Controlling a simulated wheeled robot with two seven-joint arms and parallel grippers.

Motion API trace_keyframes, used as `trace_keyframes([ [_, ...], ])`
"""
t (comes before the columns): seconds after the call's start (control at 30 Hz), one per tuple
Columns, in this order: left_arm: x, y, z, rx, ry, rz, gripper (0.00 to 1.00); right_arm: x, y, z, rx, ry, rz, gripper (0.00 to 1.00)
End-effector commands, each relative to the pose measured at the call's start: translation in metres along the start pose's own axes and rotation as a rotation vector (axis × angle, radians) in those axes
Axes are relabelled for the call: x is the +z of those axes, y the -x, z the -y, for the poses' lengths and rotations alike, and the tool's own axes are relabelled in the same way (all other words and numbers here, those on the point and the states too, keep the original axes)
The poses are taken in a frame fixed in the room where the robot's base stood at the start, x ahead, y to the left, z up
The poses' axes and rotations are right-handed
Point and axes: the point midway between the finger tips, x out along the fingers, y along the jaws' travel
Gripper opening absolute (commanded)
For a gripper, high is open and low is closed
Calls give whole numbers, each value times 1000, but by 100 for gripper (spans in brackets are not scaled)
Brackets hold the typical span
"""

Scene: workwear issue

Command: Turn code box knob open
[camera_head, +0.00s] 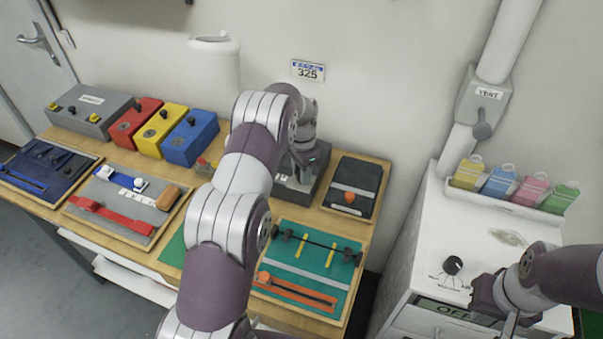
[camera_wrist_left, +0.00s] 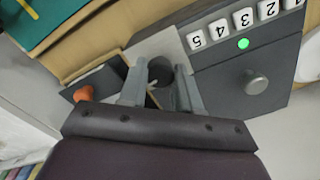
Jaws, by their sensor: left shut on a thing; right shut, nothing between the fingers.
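The code box (camera_head: 292,190) is a dark grey box at the back of the wooden bench, partly hidden behind my left arm. In the left wrist view the code box (camera_wrist_left: 215,85) shows white number keys, a lit green light (camera_wrist_left: 243,43) and a round grey button or peg (camera_wrist_left: 255,83). A dark round knob (camera_wrist_left: 160,72) stands at a light plate beside the keys. My left gripper (camera_wrist_left: 160,88) is shut on this knob, one finger on each side; it also shows in the head view (camera_head: 304,158). My right gripper (camera_head: 508,326) is shut and empty at the white cabinet, partly cut off.
A black pad with an orange tab (camera_head: 350,197) lies right of the box. A green board (camera_head: 325,275) with orange strip lies in front. Red, yellow and blue boxes (camera_head: 190,138) stand left. The white cabinet (camera_head: 425,230) at right has a black dial (camera_head: 453,265) and coloured bottles.

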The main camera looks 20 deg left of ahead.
Motion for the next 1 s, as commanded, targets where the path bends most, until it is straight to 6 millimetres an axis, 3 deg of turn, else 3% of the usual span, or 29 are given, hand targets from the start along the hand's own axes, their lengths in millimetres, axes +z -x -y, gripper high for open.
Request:
trace_keyframes([
  [0.4,-2,2,2,-6,-148,-6,2,1,-5,0,0,0,0,0],
  [0.9,-2,3,2,-7,-161,-7,2,1,-5,0,0,0,0,0],
  [0.93,-2,3,2,-7,-161,-7,42,1,-5,0,0,0,0,0],
  [1.0,-2,3,2,-6,-161,-6,58,1,-5,0,0,0,0,0],
])
